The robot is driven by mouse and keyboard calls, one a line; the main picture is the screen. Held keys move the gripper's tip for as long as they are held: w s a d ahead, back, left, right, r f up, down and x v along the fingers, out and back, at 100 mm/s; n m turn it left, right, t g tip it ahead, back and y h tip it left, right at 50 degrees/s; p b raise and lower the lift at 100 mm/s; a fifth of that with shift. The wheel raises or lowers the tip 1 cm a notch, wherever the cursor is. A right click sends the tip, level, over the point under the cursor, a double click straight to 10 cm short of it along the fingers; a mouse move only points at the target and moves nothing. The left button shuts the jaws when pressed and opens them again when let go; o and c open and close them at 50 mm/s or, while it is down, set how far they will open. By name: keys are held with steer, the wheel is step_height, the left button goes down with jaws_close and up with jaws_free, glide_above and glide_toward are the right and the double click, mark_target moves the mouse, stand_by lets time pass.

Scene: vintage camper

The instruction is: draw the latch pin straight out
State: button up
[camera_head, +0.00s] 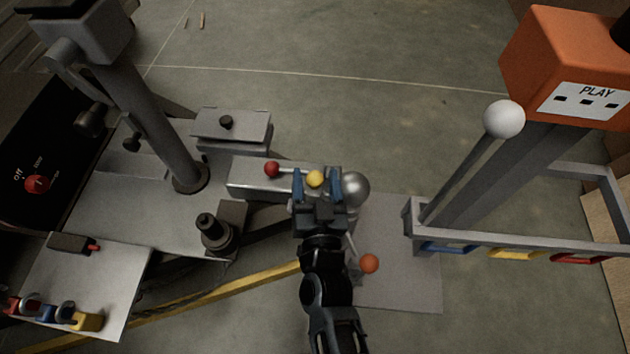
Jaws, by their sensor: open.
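The latch pin is most likely the one topped by a yellow ball (316,178) on a grey metal bar, though its shaft is hidden. My gripper (317,174) is open, with one blue finger on each side of the yellow ball. I cannot tell whether the fingers touch it, or how their height compares with it. A red ball (272,168) sits on the same grey bar (248,187), left of my gripper and apart from it. A thin pale rod runs from the red ball toward the yellow one.
A silver ball (354,189) stands close right of my gripper. An orange ball (369,263) is beside my arm. A slanted post with a white knob (504,119) and an orange box (566,68) stand right. A dark upright post (150,125) stands left.

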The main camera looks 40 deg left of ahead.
steer(key=shift+w+a, duration=0.25)
steer(key=c, duration=1.2)
step_height(320, 180, up, 10)
steer(key=p, duration=0.8)
steer(key=shift+f, duration=0.1)
